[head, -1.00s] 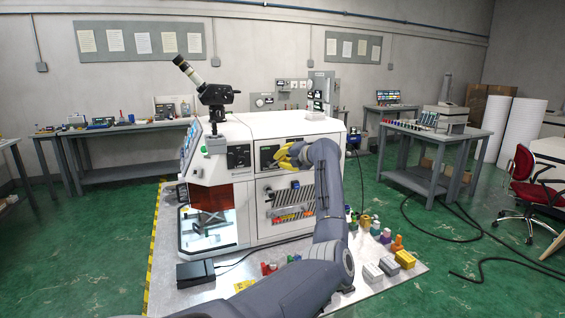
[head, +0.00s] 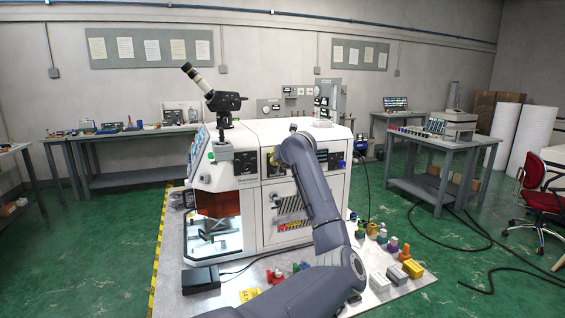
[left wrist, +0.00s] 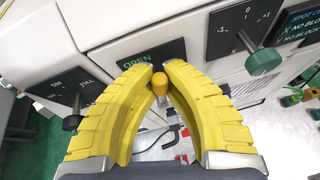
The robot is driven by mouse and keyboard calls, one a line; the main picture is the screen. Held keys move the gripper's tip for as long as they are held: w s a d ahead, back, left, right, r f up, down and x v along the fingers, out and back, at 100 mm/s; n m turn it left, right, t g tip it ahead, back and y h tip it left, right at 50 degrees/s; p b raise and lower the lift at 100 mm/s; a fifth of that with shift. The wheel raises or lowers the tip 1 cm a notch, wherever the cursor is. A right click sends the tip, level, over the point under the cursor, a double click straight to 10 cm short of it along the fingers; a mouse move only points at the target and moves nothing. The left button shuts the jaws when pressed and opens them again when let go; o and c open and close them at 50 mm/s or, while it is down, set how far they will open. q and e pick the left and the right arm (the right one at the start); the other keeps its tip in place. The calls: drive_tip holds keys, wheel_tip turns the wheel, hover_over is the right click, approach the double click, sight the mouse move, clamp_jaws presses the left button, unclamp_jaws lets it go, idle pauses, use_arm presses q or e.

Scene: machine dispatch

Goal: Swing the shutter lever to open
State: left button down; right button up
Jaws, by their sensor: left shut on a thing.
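The shutter lever's yellow rounded knob (left wrist: 159,83) shows in the left wrist view, between the yellow fingers of my left gripper (left wrist: 159,70). The fingers are shut on the knob from both sides. A dark plate marked OPEN (left wrist: 138,62) is just beyond the fingertips, on the white machine (head: 255,212). The lever's shaft and pivot are mostly hidden by the knob and fingers. In the head view my left arm reaches to the machine's front and hides most of the gripper and the lever. My right gripper is not in view.
A microscope-like device (head: 224,102) stands on the machine. Several small coloured parts and a yellow box (head: 412,268) lie on the floor plate.

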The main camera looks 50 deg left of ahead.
use_arm(q)
drive_tip(key=shift+s+a+r+n+t, duration=0.2)
drive_tip(key=shift+s+r+n+t, duration=0.25)
drive_tip(key=shift+n, duration=0.25)
drive_tip(key=shift+s, duration=0.15)
drive_tip(key=c, duration=1.7)
unclamp_jaws()
drive_tip(key=o, duration=0.3)
drive_tip(key=shift+f, duration=0.2)
drive_tip(key=shift+o, duration=0.2)
drive_tip(key=v, duration=1.2)
drive_tip(key=shift+s, duration=0.2)
